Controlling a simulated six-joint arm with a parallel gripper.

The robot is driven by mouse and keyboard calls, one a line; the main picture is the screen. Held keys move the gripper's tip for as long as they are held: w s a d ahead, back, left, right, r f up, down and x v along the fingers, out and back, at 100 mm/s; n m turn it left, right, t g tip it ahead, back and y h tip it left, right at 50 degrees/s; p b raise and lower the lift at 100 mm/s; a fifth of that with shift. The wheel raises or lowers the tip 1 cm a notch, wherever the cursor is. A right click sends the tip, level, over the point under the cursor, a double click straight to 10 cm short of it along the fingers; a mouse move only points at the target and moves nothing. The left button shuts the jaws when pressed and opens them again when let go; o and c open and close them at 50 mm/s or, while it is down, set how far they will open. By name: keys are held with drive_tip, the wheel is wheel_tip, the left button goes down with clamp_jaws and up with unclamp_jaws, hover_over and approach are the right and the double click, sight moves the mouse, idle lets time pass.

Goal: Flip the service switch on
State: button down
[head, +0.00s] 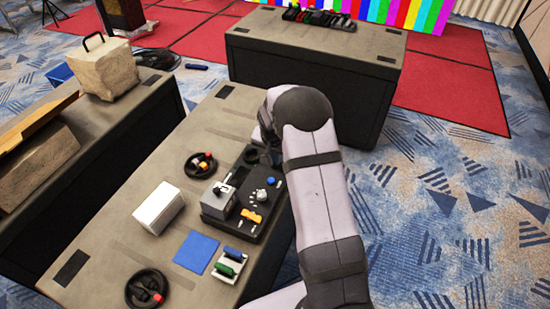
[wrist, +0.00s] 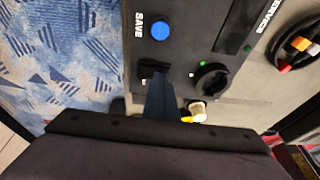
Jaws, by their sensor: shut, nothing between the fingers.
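The black control panel (head: 238,226) lies on the long case top, and it fills the upper middle of the wrist view (wrist: 190,45). A small black switch-like part (wrist: 150,67) sits below the blue SAVE button (wrist: 160,30). My gripper (wrist: 160,82) is shut and empty, its tips over or against that black part; contact is unclear. I cannot tell for certain which control is the service switch. In the head view my arm hides the gripper's tips.
A round black knob (wrist: 211,80) is right of the fingers. A grey box with a lever (head: 218,198) and an orange part (head: 251,215) are on the panel's near side. A white box (head: 158,208), blue mat (head: 196,252) and cable reels (head: 200,165) lie around.

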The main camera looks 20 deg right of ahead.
drive_tip(key=shift+s+d, duration=0.45)
drive_tip(key=shift+s, duration=0.05)
drive_tip(key=shift+r, duration=0.15)
drive_tip(key=r+p, duration=0.1)
drive_tip(key=r, duration=0.1)
drive_tip(key=r+p, duration=0.2)
drive_tip(key=shift+s+d, duration=0.15)
drive_tip(key=shift+d, duration=0.05)
drive_tip(key=b+v, duration=0.2)
drive_tip(key=v, duration=0.7)
drive_tip(key=shift+a+r+b, duration=0.15)
drive_tip(key=shift+r+b, duration=0.2)
drive_tip(key=shift+s, duration=0.1)
drive_tip(key=shift+n, duration=0.3)
